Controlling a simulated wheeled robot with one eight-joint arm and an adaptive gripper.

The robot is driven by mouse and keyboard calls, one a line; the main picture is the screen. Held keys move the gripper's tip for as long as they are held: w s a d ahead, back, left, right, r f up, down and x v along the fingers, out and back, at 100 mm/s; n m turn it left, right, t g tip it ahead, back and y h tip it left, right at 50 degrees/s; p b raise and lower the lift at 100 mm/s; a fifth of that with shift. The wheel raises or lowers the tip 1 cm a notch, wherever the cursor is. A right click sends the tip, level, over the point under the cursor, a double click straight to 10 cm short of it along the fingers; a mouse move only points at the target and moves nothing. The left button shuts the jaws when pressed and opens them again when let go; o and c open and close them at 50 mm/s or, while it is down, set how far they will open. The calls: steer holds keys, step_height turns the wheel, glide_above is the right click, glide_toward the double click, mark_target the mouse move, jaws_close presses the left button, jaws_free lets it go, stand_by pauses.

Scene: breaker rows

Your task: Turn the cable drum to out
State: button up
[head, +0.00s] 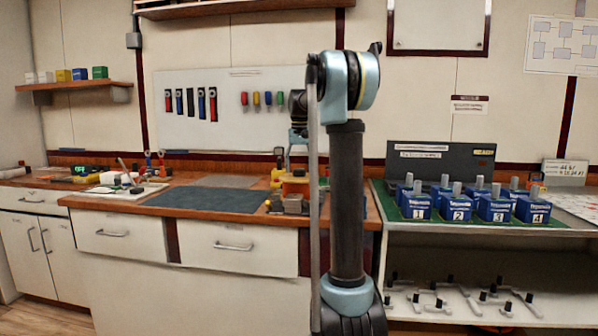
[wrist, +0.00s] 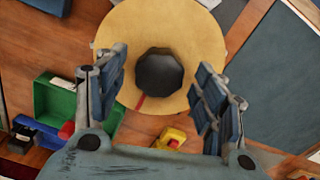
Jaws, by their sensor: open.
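The cable drum appears to be the round tan disc (wrist: 205,35) with a dark, many-sided knob (wrist: 158,75) at its middle in the wrist view. A red mark (wrist: 141,101) shows on the disc just below and left of the knob. My gripper (wrist: 161,72) is open, with one finger on each side of the knob. Gaps show between the fingers and the knob, and I cannot tell the height between them. In the head view my gripper (head: 298,132) is partly hidden behind my arm, above the bench. No "out" label is readable.
In the wrist view, a green box (wrist: 60,100) is left of the disc and a yellow object (wrist: 171,137) is below it. A dark mat (head: 205,201) covers clear bench space. Blue numbered boxes (head: 457,208) stand on the right-hand unit.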

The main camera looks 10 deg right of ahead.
steer(key=shift+f, duration=0.4)
steer(key=c, duration=1.5)
steer(key=shift+a, duration=0.1)
steer(key=shift+a, duration=0.1)
